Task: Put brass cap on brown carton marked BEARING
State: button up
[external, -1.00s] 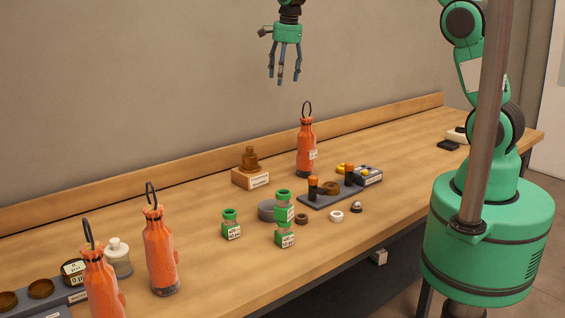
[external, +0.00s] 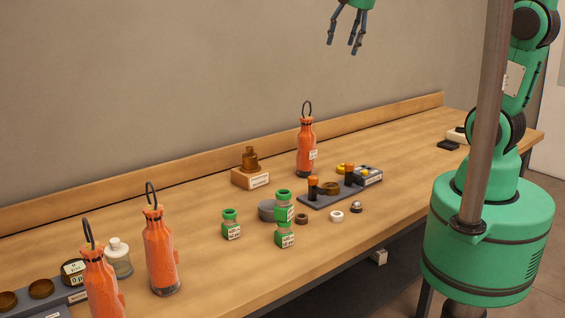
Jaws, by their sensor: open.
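A small brown carton (external: 242,178) with a white label stands on the bench near the back ledge, left of the middle orange bottle. The label's print is too small to read. A brass-brown stepped cap (external: 250,159) sits upright on top of the carton, apart from my gripper. My gripper (external: 345,46) is at the top edge of the view, high above the bench, with its fingers spread and nothing between them. The upper part of my gripper is cut off by the frame.
Orange bottles (external: 306,152) with loop handles stand at the back and front left. Green-capped jars (external: 231,226), a grey block with posts (external: 316,200) and small rings (external: 337,216) lie mid-bench. A dark tray (external: 74,297) is front left. The right bench is mostly clear.

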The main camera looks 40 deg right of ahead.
jog(key=s+d+f+n+t, duration=0.1)
jog(key=s+n, duration=0.2)
jog(key=s, duration=0.7)
jog(key=s+d+f+n+t, duration=0.1)
jog(key=s+n, duration=0.3)
jog(key=s, duration=0.7)
jog(key=shift+d+n, duration=0.3)
jog(key=shift+d, duration=0.35)
jog(key=shift+f, duration=0.1)
notch_tip(320, 180, down, 11)
jog(key=b, duration=1.1)
jog(key=shift+r, duration=0.2)
